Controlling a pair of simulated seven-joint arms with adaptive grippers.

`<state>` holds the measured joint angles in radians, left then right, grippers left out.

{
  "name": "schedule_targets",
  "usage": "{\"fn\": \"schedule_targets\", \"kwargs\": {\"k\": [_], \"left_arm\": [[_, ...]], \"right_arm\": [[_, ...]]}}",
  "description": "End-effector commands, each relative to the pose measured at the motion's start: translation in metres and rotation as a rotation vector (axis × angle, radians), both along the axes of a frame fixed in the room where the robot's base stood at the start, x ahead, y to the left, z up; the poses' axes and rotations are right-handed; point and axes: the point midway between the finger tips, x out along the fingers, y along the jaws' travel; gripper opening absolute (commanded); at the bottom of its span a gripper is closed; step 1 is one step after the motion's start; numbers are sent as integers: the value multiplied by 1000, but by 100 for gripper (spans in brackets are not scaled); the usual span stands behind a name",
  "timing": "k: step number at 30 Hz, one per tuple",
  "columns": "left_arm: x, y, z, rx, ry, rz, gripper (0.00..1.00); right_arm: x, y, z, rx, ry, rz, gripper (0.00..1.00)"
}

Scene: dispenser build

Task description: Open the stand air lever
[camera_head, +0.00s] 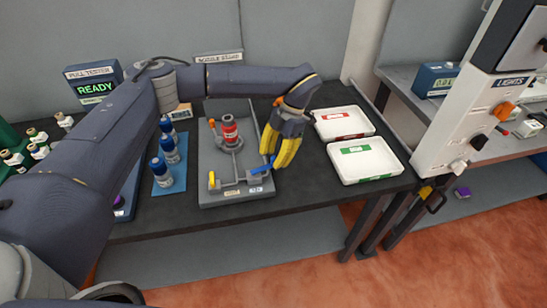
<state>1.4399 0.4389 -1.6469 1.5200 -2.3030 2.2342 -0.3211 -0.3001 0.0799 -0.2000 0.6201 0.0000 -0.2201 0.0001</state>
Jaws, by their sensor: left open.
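The grey test stand (208,150) sits on the dark table, with a red cylinder (230,130) upright in its round holder. Along its front runs a pipe with a small blue lever (260,170) at the right and a yellow piece (212,180) at the left. I cannot tell for sure which is the air lever; the blue one looks like a valve handle. My left gripper (278,160) has yellow fingers pointing down, open, just above and beside the blue lever. I cannot tell whether they touch. My right gripper is not in view.
Blue bottles (161,172) stand on a blue mat left of the stand. A red-labelled white tray (343,123) and a green-labelled one (364,160) lie to the right. A pull tester reading READY (95,85) stands behind. A white panel with knobs (475,120) rises at the right.

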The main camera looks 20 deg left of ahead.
Motion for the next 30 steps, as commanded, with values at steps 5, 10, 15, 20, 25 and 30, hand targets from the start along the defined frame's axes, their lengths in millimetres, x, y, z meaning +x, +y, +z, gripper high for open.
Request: {"fn": "schedule_targets", "kwargs": {"k": [5,10,15,20,25,30], "left_arm": [[-2,1,-6,-1,-1,0,38],[-2,1,-6,0,-1,0,38],[-2,1,-6,-1,-1,0,37],[-2,1,-6,0,0,0,19],[-2,1,-6,0,0,0,0],[-2,1,-6,0,0,0,0]], "right_arm": [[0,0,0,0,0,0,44],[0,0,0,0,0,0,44],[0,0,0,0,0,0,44],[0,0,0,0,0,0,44],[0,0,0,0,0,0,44],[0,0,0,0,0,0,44]]}}
